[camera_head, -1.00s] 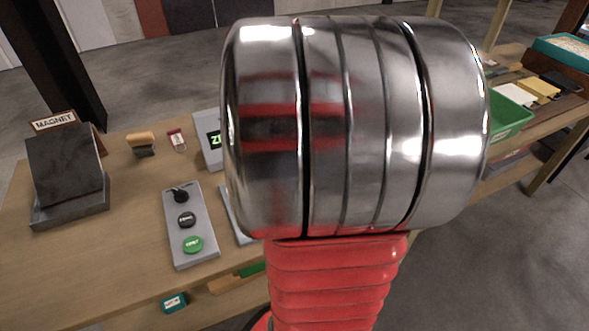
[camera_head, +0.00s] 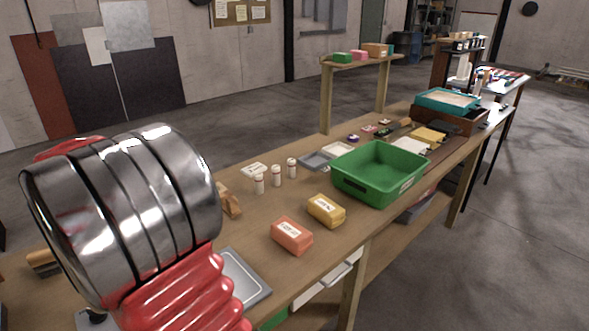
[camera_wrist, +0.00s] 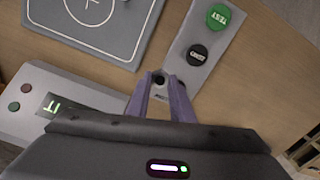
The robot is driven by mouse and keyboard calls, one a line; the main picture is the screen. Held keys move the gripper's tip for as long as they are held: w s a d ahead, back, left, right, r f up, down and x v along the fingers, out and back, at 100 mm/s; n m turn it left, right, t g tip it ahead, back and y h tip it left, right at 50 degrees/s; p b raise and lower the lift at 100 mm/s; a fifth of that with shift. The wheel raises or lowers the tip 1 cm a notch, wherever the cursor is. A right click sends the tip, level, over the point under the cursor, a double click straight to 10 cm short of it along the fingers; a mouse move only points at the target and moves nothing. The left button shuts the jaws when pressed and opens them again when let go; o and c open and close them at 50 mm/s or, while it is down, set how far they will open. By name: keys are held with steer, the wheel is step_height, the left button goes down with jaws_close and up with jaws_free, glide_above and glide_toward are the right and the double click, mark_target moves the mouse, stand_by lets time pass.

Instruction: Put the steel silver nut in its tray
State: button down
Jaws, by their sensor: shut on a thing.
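My gripper (camera_wrist: 160,82) shows in the wrist view with its two purple-grey fingers close together. It is shut on a small dark thing between the tips, mostly hidden; I cannot tell whether it is the nut. The tips are over the end of the grey button strip (camera_wrist: 218,45), beside its black button (camera_wrist: 197,55). In the head view my arm hides the gripper. I cannot make out a steel silver nut anywhere. Small grey trays (camera_head: 315,161) lie behind a green bin (camera_head: 345,184); I cannot tell which tray is the nut's.
A grey panel with a circle (camera_wrist: 70,30) and a display box (camera_wrist: 30,110) flank the strip. Along the bench stand small white bottles (camera_head: 276,176), an orange block (camera_head: 292,236) and a yellow block (camera_head: 326,211). A teal tray (camera_head: 447,100) is farther right.

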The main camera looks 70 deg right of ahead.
steer(key=w+a+f+n, duration=0.1)
steer(key=w+a, duration=0.4)
steer(key=a, duration=0.4)
steer(key=w+a+f+n, duration=0.1)
steer(key=w+a, duration=0.4)
steer(key=a, duration=0.4)
steer(key=shift+w+a+n, duration=0.15)
steer(key=shift+a+n, duration=0.1)
steer(key=shift+n, duration=0.15)
steer(key=shift+d, duration=0.1)
